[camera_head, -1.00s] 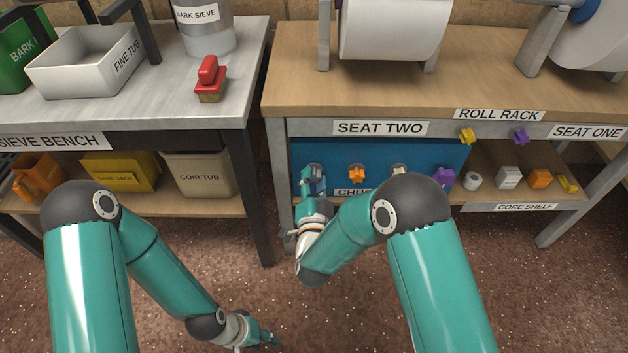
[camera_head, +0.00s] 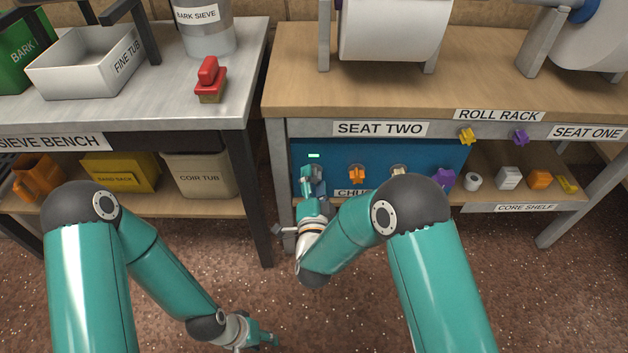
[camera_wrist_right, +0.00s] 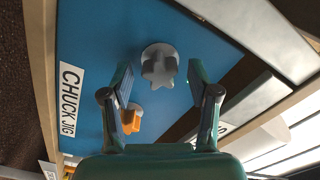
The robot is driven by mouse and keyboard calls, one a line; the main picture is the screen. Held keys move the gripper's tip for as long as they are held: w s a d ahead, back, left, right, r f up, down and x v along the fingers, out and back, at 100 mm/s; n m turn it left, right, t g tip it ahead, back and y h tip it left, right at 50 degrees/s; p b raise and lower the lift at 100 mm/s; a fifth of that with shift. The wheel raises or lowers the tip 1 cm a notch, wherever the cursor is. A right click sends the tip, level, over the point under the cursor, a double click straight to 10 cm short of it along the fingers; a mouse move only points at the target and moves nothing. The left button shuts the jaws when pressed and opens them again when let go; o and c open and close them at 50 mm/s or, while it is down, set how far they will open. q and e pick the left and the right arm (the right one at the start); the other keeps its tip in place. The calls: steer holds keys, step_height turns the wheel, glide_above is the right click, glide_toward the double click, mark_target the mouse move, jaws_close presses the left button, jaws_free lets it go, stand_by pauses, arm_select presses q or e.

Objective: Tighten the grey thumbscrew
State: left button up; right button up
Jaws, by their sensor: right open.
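The grey thumbscrew (camera_wrist_right: 158,66) sits on the blue panel labelled CHUCK JIG (camera_wrist_right: 105,45), with a round grey base behind its lobed head. In the head view the thumbscrew (camera_head: 317,171) is partly hidden by my right gripper (camera_head: 311,181). In the right wrist view my right gripper (camera_wrist_right: 160,76) is open, with one finger on each side of the thumbscrew and visible gaps between. A small green light (camera_head: 313,155) glows on the panel above the thumbscrew. My left gripper (camera_head: 266,341) hangs low over the floor, away from the panel; its jaws are too small to judge.
An orange thumbscrew (camera_head: 357,174) and a pale one (camera_head: 398,170) are on the same panel, to the right. The tabletop (camera_head: 480,60) overhangs the panel. A table leg (camera_head: 281,180) stands close to its left. The core shelf (camera_head: 500,195) holds several small parts.

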steer(key=shift+s, duration=0.15)
steer(key=shift+s, duration=1.9)
steer(key=n, duration=1.2)
steer(key=shift+w, duration=0.2)
steer(key=shift+w, duration=1.85)
steer(key=shift+c, duration=0.3)
steer(key=c, duration=1.1)
